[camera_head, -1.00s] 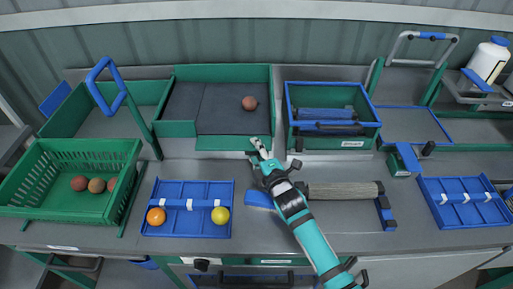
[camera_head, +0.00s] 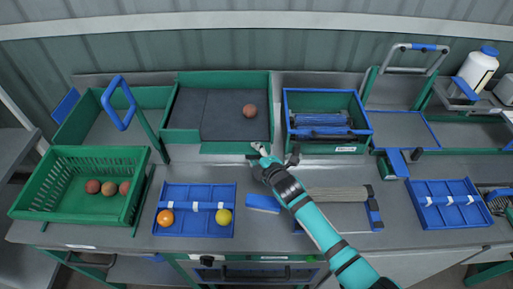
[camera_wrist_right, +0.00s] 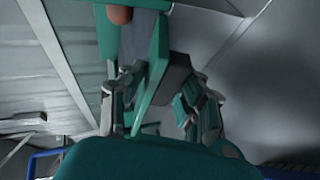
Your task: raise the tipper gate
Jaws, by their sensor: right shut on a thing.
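The green tipper tray (camera_head: 167,112) with a dark floor stands at the back centre, one brown-red tomato (camera_head: 250,110) on the floor. Its green gate (camera_head: 228,147) is the low panel along the front edge. My right gripper (camera_head: 259,150) is at the gate's right end. In the right wrist view my right gripper (camera_wrist_right: 150,98) is shut on the upright green gate panel (camera_wrist_right: 158,62), with the tomato (camera_wrist_right: 120,15) beyond it. The gate's exact height is hard to tell. My left gripper is not in view.
A green crate (camera_head: 140,190) of tomatoes and a blue divided tray (camera_head: 195,230) with an orange and a yellow fruit stand left. A blue-rimmed green box (camera_head: 366,128) stands right of the tipper. A blue block (camera_head: 262,203) and a grey roll (camera_head: 335,194) lie near my right arm.

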